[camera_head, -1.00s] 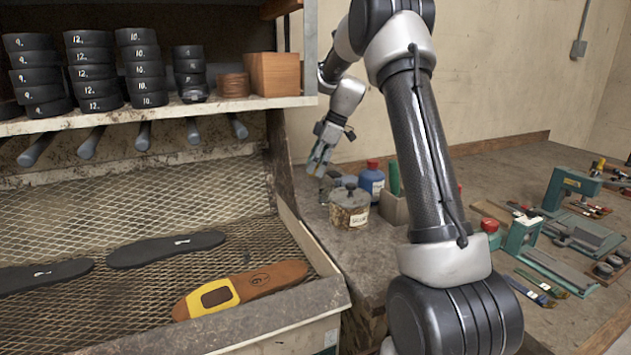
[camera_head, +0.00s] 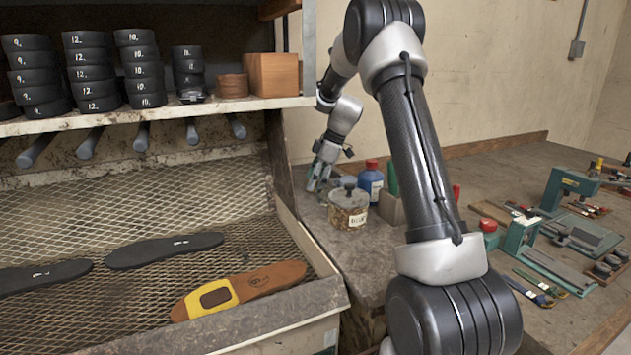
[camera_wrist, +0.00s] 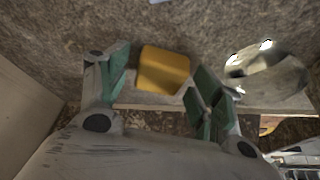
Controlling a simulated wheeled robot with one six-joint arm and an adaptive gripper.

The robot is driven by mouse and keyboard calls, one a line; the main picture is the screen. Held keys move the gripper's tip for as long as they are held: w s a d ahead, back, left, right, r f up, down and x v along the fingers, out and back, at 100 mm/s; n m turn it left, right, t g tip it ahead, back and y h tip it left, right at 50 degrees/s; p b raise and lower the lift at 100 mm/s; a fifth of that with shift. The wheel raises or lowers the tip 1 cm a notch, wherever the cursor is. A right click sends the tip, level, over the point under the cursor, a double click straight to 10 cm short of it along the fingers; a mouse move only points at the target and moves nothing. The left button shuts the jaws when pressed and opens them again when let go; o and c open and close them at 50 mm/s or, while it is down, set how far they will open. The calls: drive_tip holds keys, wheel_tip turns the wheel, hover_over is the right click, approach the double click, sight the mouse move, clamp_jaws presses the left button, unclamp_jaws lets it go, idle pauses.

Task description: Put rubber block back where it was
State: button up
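The rubber block appears to be the yellow block (camera_wrist: 163,68) in the wrist view, by the grey bench top's edge. It lies between my gripper's two green-padded fingers (camera_wrist: 160,85). The fingers are spread wide, with a visible gap to the block on the left and a very narrow one on the right. I cannot tell whether the block rests on the bench. In the head view my gripper (camera_head: 318,178) points down over the bench's left end, behind and left of a jar; the block is not visible there.
The lidded glass jar (camera_head: 348,208) stands close to my gripper; its shiny lid (camera_wrist: 265,75) shows at right in the wrist view. A blue bottle (camera_head: 371,181) stands behind it. The mesh tray's raised side (camera_head: 305,240) is at left, with soles on the mesh.

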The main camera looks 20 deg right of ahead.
drive_tip(key=v, duration=1.2)
drive_tip(key=s+a+r+m+h, duration=0.1)
drive_tip(key=s+a+r+m, duration=0.3)
drive_tip(key=s+r, duration=0.5)
drive_tip(key=s+a+f+m+t+h, duration=0.1)
drive_tip(key=s+f+m, duration=0.1)
drive_tip(key=s, duration=0.7)
drive_tip(key=s+a+f+m+h, duration=0.1)
drive_tip(key=s+m, duration=0.3)
drive_tip(key=s, duration=0.6)
drive_tip(key=s+a+f+m+t+h, duration=0.1)
drive_tip(key=s+f+m, duration=0.2)
drive_tip(key=s, duration=0.7)
drive_tip(key=shift+f+t, duration=0.2)
drive_tip(key=shift+t, duration=0.1)
drive_tip(key=shift+s, duration=0.1)
